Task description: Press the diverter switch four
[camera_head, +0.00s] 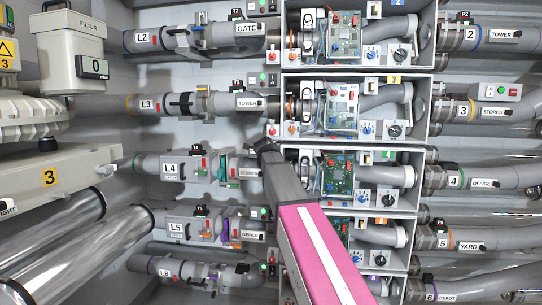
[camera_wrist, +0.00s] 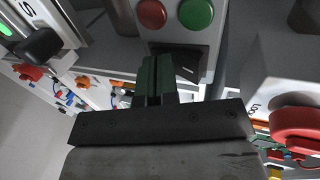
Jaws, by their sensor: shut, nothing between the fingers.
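My gripper (camera_head: 264,147) reaches to the left edge of the row four bay, which has a green number tag (camera_head: 389,156) and the tube labelled L4 (camera_head: 169,169). In the wrist view my gripper (camera_wrist: 156,66) has its dark fingers together and empty. Its tips overlap a black rocker switch (camera_wrist: 187,67) on a grey panel, beside a red button (camera_wrist: 152,14) and a green button (camera_wrist: 197,13). The tips hide part of the switch, and I cannot tell whether they touch it. In the head view my gripper and arm cover this panel.
Similar bays stand above and below; the row three panel carries a green button (camera_head: 263,78). In the wrist view a large red knob (camera_wrist: 298,125) is close at right and a black knob (camera_wrist: 40,45) at left. Grey tubes and a filter unit (camera_head: 76,50) fill the left.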

